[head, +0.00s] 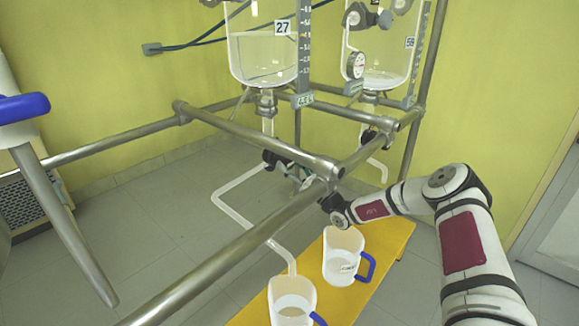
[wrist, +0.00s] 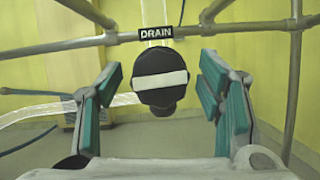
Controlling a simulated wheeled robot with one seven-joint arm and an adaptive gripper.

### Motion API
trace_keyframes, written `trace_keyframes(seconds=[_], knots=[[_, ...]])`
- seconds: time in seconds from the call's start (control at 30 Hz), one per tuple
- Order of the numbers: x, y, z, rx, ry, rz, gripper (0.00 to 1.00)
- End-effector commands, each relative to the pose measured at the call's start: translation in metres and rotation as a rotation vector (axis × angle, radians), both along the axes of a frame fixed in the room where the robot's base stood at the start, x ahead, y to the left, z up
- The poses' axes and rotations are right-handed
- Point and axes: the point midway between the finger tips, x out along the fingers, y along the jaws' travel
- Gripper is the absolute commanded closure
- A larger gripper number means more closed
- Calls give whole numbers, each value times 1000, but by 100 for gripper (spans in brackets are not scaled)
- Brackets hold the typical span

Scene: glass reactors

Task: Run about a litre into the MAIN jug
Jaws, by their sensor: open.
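My gripper (head: 300,177) is open at the drain piping under the left glass reactor (head: 262,60), tagged 27. In the wrist view a round black knob (wrist: 160,78) with a level white stripe sits between my spread teal-padded fingers, apart from both. A DRAIN label (wrist: 156,34) is just above it. A clear pipe (head: 237,215) runs from this drain down to the front white jug (head: 291,300), its end over the mouth. A second white jug (head: 343,258) stands behind it, with a small label too small to read. Which jug is MAIN I cannot tell.
Both jugs stand on a yellow bench (head: 392,252). Steel frame tubes (head: 262,140) cross around my gripper.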

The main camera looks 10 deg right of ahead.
Motion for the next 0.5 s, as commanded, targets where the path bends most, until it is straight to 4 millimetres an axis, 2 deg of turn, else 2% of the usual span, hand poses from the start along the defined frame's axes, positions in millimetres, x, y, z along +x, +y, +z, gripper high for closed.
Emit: trace_keyframes(seconds=[0.4, 0.43, 0.5], knots=[[7, 5, 4, 0, 1, -1, 39], [7, 5, 4, 0, 2, 0, 41], [7, 5, 4, 0, 2, 0, 57]])
